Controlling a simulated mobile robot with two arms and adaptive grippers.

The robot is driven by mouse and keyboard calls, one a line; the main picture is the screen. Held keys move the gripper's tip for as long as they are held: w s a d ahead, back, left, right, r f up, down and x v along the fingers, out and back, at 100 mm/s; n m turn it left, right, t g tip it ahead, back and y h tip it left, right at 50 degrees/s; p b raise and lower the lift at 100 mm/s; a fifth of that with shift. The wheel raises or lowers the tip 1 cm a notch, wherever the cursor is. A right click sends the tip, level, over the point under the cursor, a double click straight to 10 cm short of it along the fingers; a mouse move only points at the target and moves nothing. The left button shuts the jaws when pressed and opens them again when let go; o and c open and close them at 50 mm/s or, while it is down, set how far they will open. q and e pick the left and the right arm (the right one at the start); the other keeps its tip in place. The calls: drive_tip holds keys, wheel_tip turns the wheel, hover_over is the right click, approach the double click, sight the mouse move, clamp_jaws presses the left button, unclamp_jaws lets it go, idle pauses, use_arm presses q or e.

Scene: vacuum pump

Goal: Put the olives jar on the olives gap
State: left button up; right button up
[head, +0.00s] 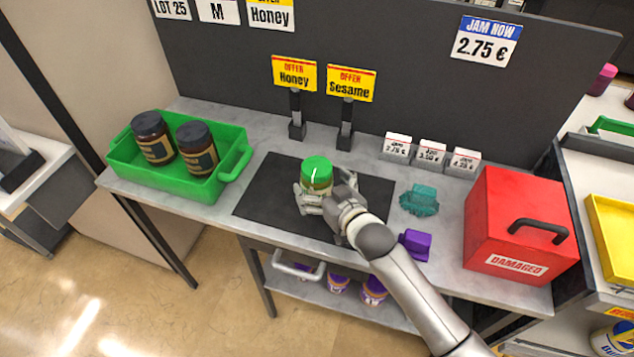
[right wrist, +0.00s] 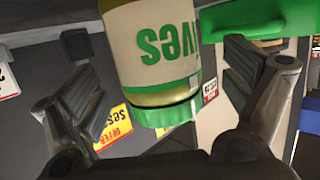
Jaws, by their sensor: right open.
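The olives jar (head: 317,178), with a green lid and a pale label, stands upright on the black mat (head: 265,205) on the grey table. In the right wrist view the jar (right wrist: 162,50) appears upside down, with part of the word "olives" readable on its label. My right gripper (head: 325,199) is at the jar, its fingers open on either side of it. In the right wrist view a gap shows between each finger and the jar. No spot marked for olives can be made out in the head view. My left gripper is not in view.
A green crate (head: 233,172) with two dark jars (head: 154,140) stands left. A red "damaged" box (head: 510,225) stands right. A teal item (head: 419,200) and a purple item (head: 415,243) lie near my right arm. Honey (head: 294,74) and Sesame (head: 350,84) signs stand behind the mat.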

drive_tip(key=shift+x, duration=1.55)
drive_tip(key=c, duration=1.4)
drive_tip(key=shift+w+r, duration=0.1)
drive_tip(key=shift+r, duration=0.05)
drive_tip(key=shift+c, duration=1.1)
